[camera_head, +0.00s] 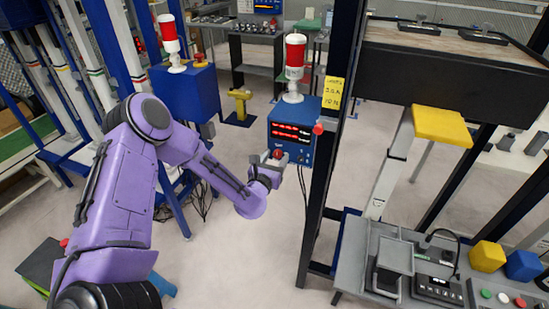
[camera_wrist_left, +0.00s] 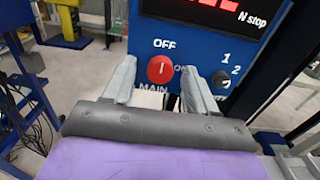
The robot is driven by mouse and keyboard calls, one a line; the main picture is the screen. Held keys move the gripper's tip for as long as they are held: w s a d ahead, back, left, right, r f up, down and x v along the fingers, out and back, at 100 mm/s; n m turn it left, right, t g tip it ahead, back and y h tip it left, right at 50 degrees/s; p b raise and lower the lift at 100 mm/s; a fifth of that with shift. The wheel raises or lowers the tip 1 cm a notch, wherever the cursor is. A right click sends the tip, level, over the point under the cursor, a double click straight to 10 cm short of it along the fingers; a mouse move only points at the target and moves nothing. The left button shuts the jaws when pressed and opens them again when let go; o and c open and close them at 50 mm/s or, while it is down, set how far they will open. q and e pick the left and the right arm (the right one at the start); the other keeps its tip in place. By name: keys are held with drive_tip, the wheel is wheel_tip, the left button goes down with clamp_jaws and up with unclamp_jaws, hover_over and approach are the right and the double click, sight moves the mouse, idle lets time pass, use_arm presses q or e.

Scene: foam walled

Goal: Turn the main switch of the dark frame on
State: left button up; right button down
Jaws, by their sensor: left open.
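The blue control box (camera_head: 305,113) with red lit displays is fixed beside the dark frame (camera_head: 322,170). Its main switch is a round red knob (camera_wrist_left: 161,69) with a white mark that stands upright, towards the OFF label above it. ON is printed to the knob's right and MAIN below it. My left gripper (camera_head: 275,165) is in front of the box's lower part. In the left wrist view its two grey fingers are open, one on each side of the knob, with a gap to it. I cannot tell how far the fingertips are from the panel.
A smaller dark knob (camera_wrist_left: 219,79) marked 1 and 2 is close to the right finger. A red and white beacon (camera_head: 294,68) stands on the box. A second blue box (camera_head: 187,92) is farther left.

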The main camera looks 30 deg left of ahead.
use_arm(q)
drive_tip(key=c, duration=1.1)
drive_tip(key=shift+o, duration=0.2)
drive_tip(key=shift+f+m, duration=0.1)
drive_tip(key=shift+m, duration=0.2)
drive_tip(key=m+b, duration=0.2)
drive_tip(key=m, duration=0.1)
drive_tip(key=shift+m, duration=0.3)
drive_tip(key=m+b, duration=0.2)
drive_tip(key=m, duration=0.2)
drive_tip(key=shift+m, duration=0.3)
drive_tip(key=m+b, duration=0.1)
drive_tip(key=m, duration=0.3)
drive_tip(key=shift+m, duration=0.3)
drive_tip(key=m+b, duration=0.1)
drive_tip(key=m, duration=0.3)
drive_tip(key=shift+m, duration=0.3)
